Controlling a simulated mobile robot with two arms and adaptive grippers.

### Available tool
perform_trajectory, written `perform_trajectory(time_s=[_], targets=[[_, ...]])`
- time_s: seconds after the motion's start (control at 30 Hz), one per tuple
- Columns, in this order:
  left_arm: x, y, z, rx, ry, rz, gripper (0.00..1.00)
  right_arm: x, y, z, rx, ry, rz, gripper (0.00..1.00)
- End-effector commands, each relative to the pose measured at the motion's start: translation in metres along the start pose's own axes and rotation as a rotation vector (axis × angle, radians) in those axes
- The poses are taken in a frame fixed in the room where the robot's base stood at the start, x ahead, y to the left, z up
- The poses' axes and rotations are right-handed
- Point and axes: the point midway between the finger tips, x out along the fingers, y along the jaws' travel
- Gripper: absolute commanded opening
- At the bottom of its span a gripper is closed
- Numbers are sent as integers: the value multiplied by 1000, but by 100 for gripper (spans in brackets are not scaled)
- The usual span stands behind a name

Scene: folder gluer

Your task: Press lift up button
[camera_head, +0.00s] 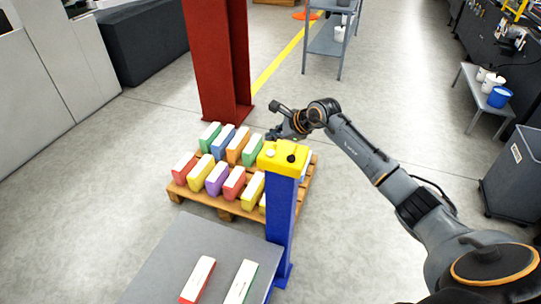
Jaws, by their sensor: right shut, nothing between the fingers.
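A yellow control box (283,158) sits on top of a blue post (281,222). Its top carries a white button (270,153) on the left and a black button (291,158) on the right. No label can be read, so I cannot tell which one is lift up. My right gripper (273,135) is shut and empty, just behind the box in the picture. It appears apart from both buttons, though its height above the box is hard to judge. My left gripper is not in view.
A wooden pallet (228,207) holds several coloured boxes behind the post. A grey table (160,277) with two boxes stands at the front. A red column (217,70) rises behind the pallet. A grey bin (514,178) stands at right. The floor between is clear.

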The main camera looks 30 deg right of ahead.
Motion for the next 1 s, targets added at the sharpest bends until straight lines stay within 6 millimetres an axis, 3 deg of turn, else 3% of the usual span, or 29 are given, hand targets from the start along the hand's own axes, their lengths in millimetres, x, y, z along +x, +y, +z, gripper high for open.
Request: perform_trajectory(time_s=[0.1, 0.23, 1.0], targets=[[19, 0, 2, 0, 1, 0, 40, 16, 12, -12, -1, 1, 1, 0], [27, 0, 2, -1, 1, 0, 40, 22, 16, -16, -1, 1, 0, 0], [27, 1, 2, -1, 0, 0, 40, 22, 16, -16, -1, 1, 1, 0]])
